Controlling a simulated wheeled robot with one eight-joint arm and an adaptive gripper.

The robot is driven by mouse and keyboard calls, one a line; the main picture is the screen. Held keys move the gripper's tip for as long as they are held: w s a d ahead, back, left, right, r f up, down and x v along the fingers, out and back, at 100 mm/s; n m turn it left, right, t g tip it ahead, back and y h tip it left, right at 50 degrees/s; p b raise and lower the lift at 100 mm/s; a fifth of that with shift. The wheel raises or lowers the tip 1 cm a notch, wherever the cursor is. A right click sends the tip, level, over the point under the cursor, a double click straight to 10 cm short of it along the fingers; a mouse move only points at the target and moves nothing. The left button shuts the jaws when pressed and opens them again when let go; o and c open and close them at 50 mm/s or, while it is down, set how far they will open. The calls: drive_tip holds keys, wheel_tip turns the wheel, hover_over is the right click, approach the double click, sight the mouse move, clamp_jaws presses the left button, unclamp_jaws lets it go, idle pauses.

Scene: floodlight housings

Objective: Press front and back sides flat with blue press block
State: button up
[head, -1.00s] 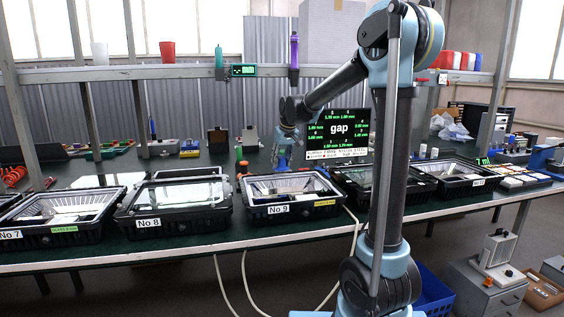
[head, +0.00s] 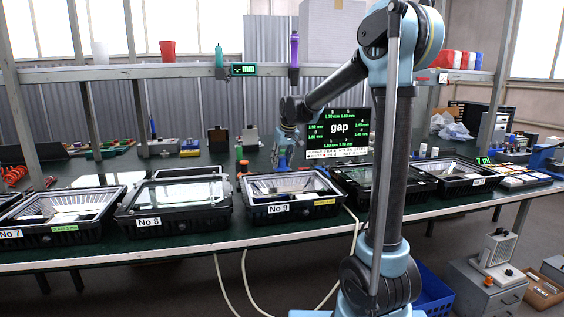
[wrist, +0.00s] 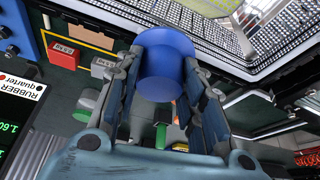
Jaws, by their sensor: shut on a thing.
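The blue press block (wrist: 166,62) is a round blue cylinder in the wrist view. My gripper (wrist: 168,85) is shut on it, with one finger on each side. In the head view my gripper (head: 284,150) points down behind the housing marked No 9 (head: 290,208), near its back side. In the wrist view a housing's reflector and frame (wrist: 262,62) lie beyond and right of the block. I cannot tell whether the block touches the housing.
Housing No 8 (head: 170,222) stands left of No 9, with a glass-topped frame over it. More black housings (head: 458,180) stand to the right. A monitor reading "gap" (head: 338,132) stands behind. A small green and orange item (head: 243,168) stands close behind No 9.

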drive_tip(key=shift+f, duration=0.65)
idle(0.7)
drive_tip(key=shift+r, duration=0.1)
drive_tip(key=shift+r, duration=2.45)
drive_tip(key=shift+r, duration=2.5)
